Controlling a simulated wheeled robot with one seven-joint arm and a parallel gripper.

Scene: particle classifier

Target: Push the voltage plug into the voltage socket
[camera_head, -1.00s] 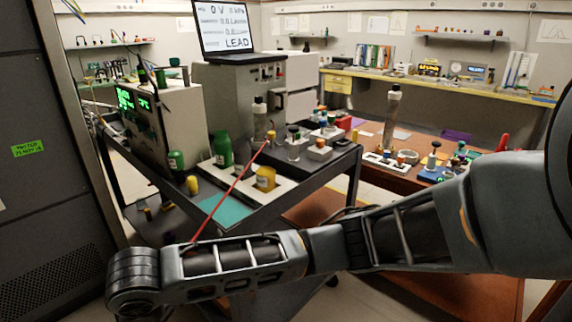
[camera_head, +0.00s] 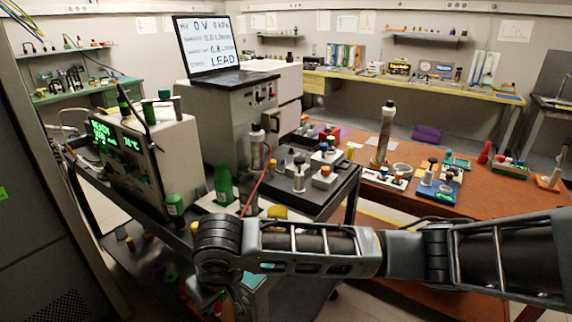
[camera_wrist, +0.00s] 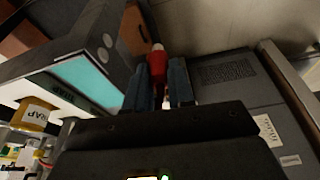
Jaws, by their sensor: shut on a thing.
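The voltage plug (camera_wrist: 158,68) is a red body with a pale tip in the wrist view. My gripper (camera_wrist: 160,84) is shut on it, with one blue-grey finger on each side, and the tip points away from the wrist. In the head view my wrist hangs in front of the cart and my gripper (camera_head: 212,296) is small and partly hidden below it. A red cable (camera_head: 256,182) runs from a clear cylinder on the cart down behind my arm. I cannot make out the voltage socket; the plug touches no socket that I can see.
The cart holds a grey cabinet (camera_head: 232,110) with a laptop (camera_head: 208,46) reading 0 V, and a box with a green display (camera_head: 150,155). A green bottle (camera_head: 223,184) stands near my arm. A brown table (camera_head: 460,212) is at right.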

